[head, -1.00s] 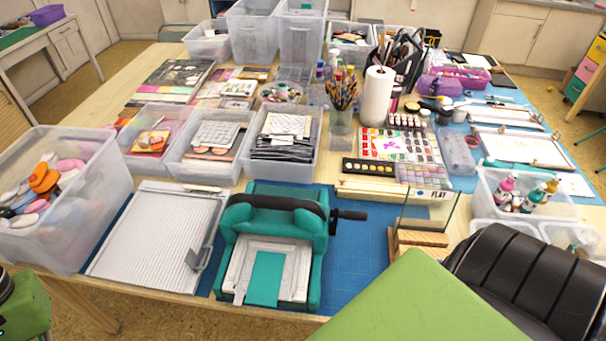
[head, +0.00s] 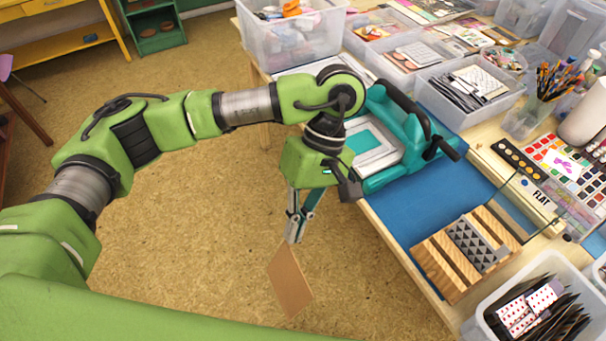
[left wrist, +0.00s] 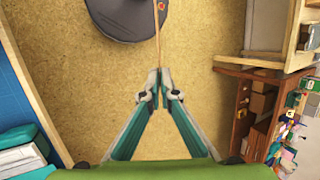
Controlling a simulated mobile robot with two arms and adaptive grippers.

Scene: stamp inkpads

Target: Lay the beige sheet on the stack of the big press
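The beige sheet (head: 290,281) hangs below my left gripper (head: 295,238), over the floor in front of the table. In the left wrist view, the gripper (left wrist: 159,82) is shut on the sheet, which shows as a thin edge (left wrist: 158,38). The big press (head: 413,140) is teal, with a dark handle bar and a side crank, and stands at the table's front edge. Its stack (head: 378,155) is white plates with a teal piece on top, partly hidden by my left arm. The sheet is apart from and lower than the press. My right gripper is not in view.
A blue mat (head: 425,205) covers the table right of the press. A wooden block rack (head: 440,268) and a clear bin (head: 487,318) stand further right. Clear bins stand behind the press. The floor (head: 190,245) below my left arm is open.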

